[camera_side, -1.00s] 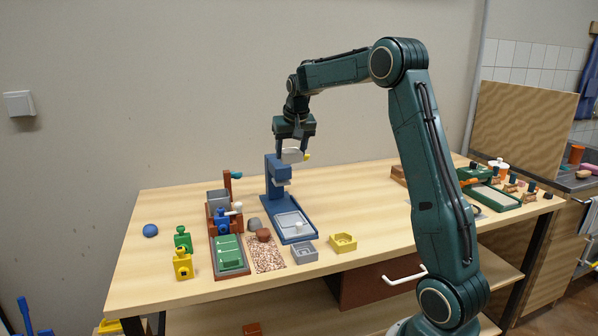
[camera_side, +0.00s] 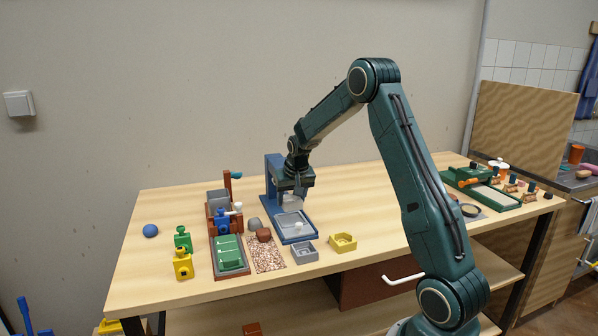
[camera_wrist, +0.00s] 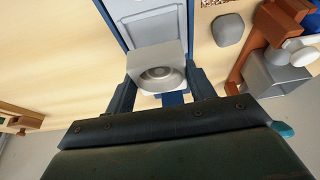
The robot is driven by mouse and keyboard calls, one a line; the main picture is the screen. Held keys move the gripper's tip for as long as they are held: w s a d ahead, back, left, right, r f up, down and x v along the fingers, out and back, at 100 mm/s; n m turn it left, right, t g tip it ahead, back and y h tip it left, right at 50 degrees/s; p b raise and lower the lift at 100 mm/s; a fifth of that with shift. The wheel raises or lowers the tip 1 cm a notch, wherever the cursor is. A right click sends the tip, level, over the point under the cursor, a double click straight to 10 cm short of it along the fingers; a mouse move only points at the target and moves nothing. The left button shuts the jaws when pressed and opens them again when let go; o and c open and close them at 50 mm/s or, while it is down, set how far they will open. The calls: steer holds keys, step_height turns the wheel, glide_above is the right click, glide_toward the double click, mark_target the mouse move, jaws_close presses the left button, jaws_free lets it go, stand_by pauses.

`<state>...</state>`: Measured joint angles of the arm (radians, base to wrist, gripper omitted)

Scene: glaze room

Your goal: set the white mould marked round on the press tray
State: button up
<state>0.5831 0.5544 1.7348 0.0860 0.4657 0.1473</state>
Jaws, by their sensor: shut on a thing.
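The white mould (camera_side: 292,202) is between the fingers of my gripper (camera_side: 291,198), which is shut on it. In the wrist view the mould (camera_wrist: 157,58) shows a round ringed hollow on its facing side. The blue press (camera_side: 273,164) stands upright behind my gripper, partly hidden by it. Its pale grey press tray (camera_side: 287,219) lies in a blue frame in front, with a small white knob on it. The mould is low at the tray's back end; I cannot tell whether it touches. The tray (camera_wrist: 155,30) also shows beyond the mould in the wrist view.
Left of the press stand a red-brown rack with a green block (camera_side: 230,253), a grey lump (camera_side: 254,224) and a speckled mat (camera_side: 267,256). A grey mould (camera_side: 304,253) and a yellow mould (camera_side: 343,243) lie in front. The table right of the press is mostly clear.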

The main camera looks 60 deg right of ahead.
mark_target(292, 210)
steer(key=shift+f, duration=0.2)
steer(key=shift+f, duration=2.05)
steer(key=shift+f, duration=0.1)
steer(key=o, duration=1)
steer(key=shift+v, duration=6.1)
